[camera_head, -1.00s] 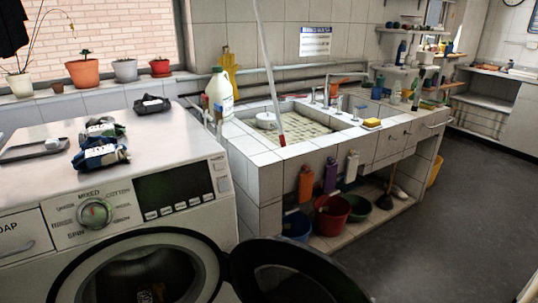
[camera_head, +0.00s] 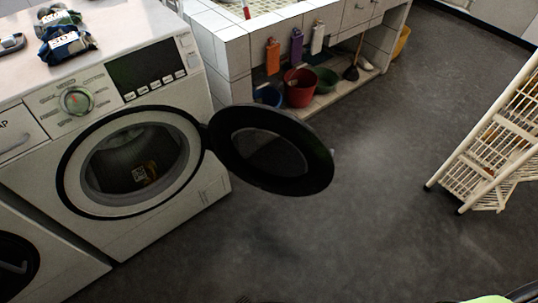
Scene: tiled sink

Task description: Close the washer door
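The washer (camera_head: 195,185) is white and stands at the left, with a control panel and a dial on its front. Its round black-rimmed door (camera_head: 318,172) is wide open, hinged at the right of the opening and swung out to the right over the floor. The drum opening (camera_head: 135,165) is uncovered, and something small with a pale label lies inside. Neither of my grippers shows in the head view.
A tiled sink unit (camera_head: 236,50) stands right behind the washer, with blue, red (camera_head: 300,88) and green buckets on its lower shelf. A white rack (camera_head: 500,140) on wheels stands at the right. The grey floor (camera_head: 370,230) between is clear.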

